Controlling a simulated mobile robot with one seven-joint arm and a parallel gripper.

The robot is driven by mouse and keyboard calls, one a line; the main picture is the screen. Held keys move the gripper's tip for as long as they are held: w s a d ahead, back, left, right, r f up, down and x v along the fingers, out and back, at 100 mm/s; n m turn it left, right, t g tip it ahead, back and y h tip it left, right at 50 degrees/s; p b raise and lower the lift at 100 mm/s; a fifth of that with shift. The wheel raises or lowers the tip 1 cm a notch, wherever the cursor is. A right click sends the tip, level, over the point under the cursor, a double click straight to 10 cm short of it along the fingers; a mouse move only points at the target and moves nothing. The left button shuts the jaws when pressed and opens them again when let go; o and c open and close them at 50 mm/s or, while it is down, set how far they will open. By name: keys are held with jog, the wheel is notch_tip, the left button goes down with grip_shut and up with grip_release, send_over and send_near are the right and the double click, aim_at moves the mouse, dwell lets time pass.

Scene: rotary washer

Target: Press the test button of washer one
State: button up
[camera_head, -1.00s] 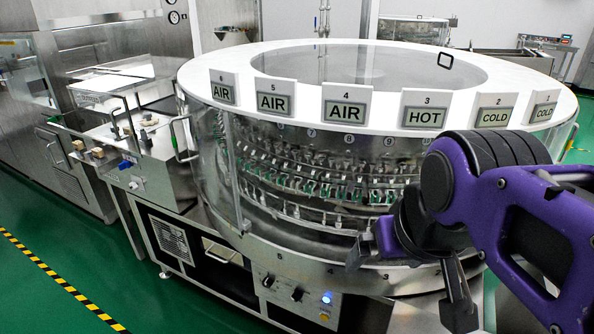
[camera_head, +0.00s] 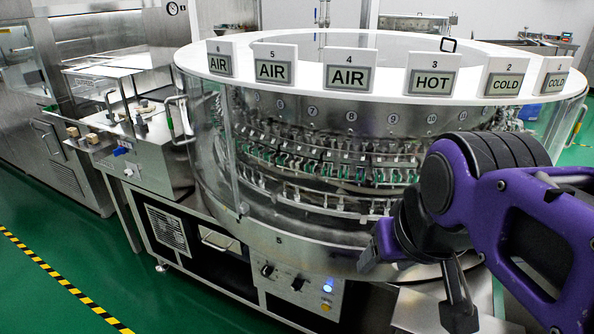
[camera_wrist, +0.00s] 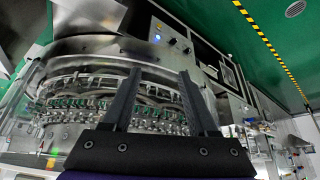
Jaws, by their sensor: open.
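The rotary washer (camera_head: 300,240) is a large round steel drum with a clear wall and a white top ring. On its lower front is a control panel (camera_head: 275,294) with black knobs, a blue-lit button (camera_head: 327,284) and a yellow button (camera_head: 326,307) below it. No label naming the test button is readable. My gripper (camera_head: 412,288) is open and empty, to the right of the panel and apart from the buttons. Its two fingers (camera_wrist: 160,75) are spread in the wrist view.
Numbered signs reading AIR (camera_head: 350,75), HOT (camera_head: 433,75) and COLD (camera_head: 503,78) stand on the ring. A steel side unit (camera_head: 150,150) with a handle is at left. Green floor with a yellow-black stripe (camera_head: 60,282) is clear at front left.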

grip_shut()
dwell(1.3)
